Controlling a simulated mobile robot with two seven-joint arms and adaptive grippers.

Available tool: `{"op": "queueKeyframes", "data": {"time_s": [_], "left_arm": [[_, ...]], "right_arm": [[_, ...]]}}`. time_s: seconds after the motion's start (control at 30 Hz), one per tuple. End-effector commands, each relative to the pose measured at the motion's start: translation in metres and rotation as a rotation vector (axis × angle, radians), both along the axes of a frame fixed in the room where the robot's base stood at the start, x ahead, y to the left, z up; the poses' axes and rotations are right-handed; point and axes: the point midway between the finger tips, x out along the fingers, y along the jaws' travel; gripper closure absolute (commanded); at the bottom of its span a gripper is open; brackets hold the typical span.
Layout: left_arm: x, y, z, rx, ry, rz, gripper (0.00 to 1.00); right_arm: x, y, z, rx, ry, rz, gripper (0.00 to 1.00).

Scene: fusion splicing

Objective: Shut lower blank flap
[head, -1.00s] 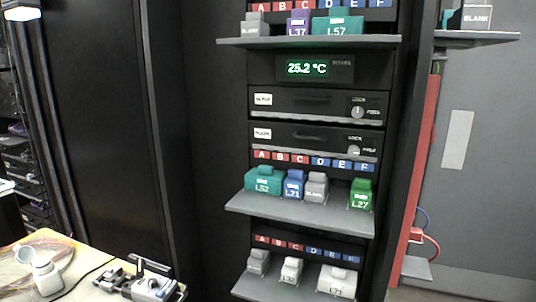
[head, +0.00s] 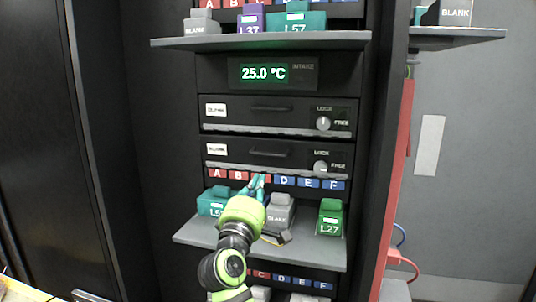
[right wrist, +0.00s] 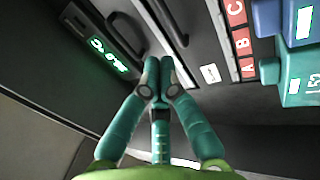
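The lower blank flap (head: 275,153) is a dark panel with a white label, a handle slot and a lock knob (head: 320,168), below a matching upper flap (head: 275,117). A pale strip runs along its bottom edge; how far it stands open I cannot tell. My right gripper (head: 259,180) is in front of the letter row just below this flap, fingers pointing up. In the right wrist view its teal fingers (right wrist: 160,68) are together with nothing visible between them, near the flap panels and a white label (right wrist: 210,73). Contact cannot be told. My left gripper is out of view.
A grey shelf (head: 190,236) below holds a teal block (head: 211,203), a grey blank block (head: 281,214) and a green block (head: 331,218), close around my right arm. An upper shelf (head: 340,40) juts out above the display (head: 265,73). A red post (head: 398,170) stands right.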

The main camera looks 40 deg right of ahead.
Motion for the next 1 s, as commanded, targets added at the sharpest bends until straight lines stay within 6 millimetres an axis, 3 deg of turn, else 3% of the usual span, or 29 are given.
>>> {"op": "queueKeyframes", "data": {"time_s": [0.1, 0.4, 1.0], "left_arm": [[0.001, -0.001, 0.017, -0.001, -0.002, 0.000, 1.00], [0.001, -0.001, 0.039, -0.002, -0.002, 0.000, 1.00], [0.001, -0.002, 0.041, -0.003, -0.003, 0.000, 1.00]], "right_arm": [[0.017, -0.021, 0.015, -0.003, 0.002, -0.003, 1.00], [0.049, -0.057, 0.029, 0.000, 0.002, 0.001, 1.00], [0.058, -0.068, 0.030, 0.000, 0.000, 0.001, 1.00]]}}
